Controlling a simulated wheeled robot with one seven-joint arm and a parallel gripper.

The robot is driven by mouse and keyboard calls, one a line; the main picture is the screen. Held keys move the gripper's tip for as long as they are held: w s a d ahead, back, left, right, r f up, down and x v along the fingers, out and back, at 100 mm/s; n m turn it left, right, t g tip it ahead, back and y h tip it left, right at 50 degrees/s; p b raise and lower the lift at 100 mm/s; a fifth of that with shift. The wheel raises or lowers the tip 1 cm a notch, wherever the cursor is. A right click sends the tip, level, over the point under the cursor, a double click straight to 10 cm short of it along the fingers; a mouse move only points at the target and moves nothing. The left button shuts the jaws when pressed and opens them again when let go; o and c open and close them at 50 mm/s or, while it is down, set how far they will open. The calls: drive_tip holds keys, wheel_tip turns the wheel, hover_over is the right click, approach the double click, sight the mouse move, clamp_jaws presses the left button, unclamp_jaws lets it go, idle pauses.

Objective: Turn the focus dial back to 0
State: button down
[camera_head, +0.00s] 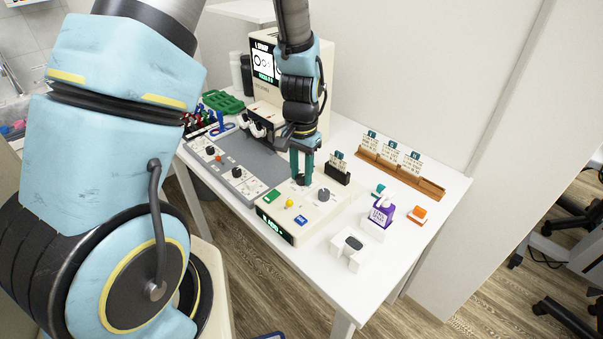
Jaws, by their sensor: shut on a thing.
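A cream control box (285,222) stands on the white table, with a green-lit display (271,226) on its front edge, too small to read surely. My gripper (301,178) points down over the back of the box, with its teal fingers shut on a dark knob (300,181). The fingers hide most of that knob, including any mark on it. A second grey dial (323,195) on the same box is free, to the right of my gripper. I cannot read a label saying which one is the focus dial.
A yellow button (289,203), a green button (271,196) and a blue button (301,220) lie near the fingers. A grey panel with knobs (227,174) is left. A card holder (337,173), a purple box (381,212) and a wooden card rack (430,188) stand right.

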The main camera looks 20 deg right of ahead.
sight(302, 177)
drive_tip(key=c, duration=0.6)
unclamp_jaws()
drive_tip(key=shift+r, duration=0.15)
wheel_tip(302, 177, up, 11)
drive_tip(key=shift+f+b, duration=0.2)
drive_tip(key=shift+b, duration=0.85)
